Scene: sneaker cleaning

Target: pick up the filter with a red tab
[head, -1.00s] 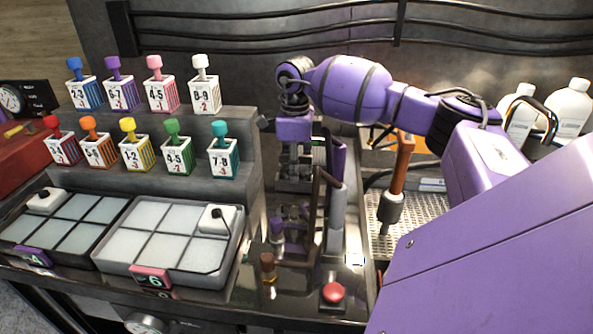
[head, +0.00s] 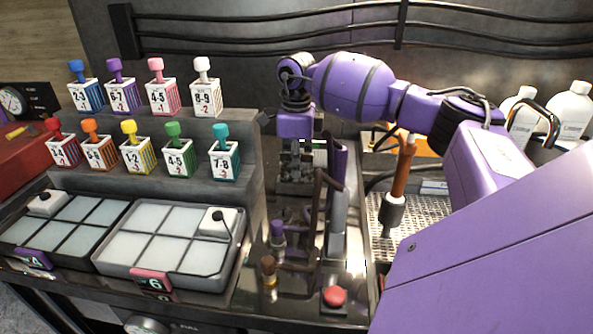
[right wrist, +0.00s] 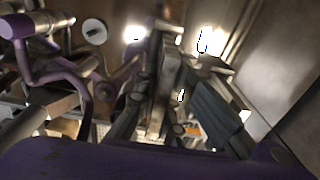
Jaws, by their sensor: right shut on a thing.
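My right gripper (head: 297,165) reaches down behind the dark frame at the right end of the stepped rack. In the right wrist view its fingers (right wrist: 165,105) are closed around a narrow grey part (right wrist: 160,90). I cannot make out a red tab on it, nor tell whether it is lifted or still in its place. I see no thing that is clearly a filter with a red tab. A white box with a red knob (head: 62,148) stands at the left end of the rack's lower step. My left gripper is not in view.
Several boxes with coloured knobs stand on the stepped rack (head: 185,195). Two gridded trays (head: 170,280) lie in front. A dark frame (head: 318,215), small bottles (head: 278,236) and a red button (head: 334,296) crowd the counter below my gripper. White bottles (head: 570,108) stand at right.

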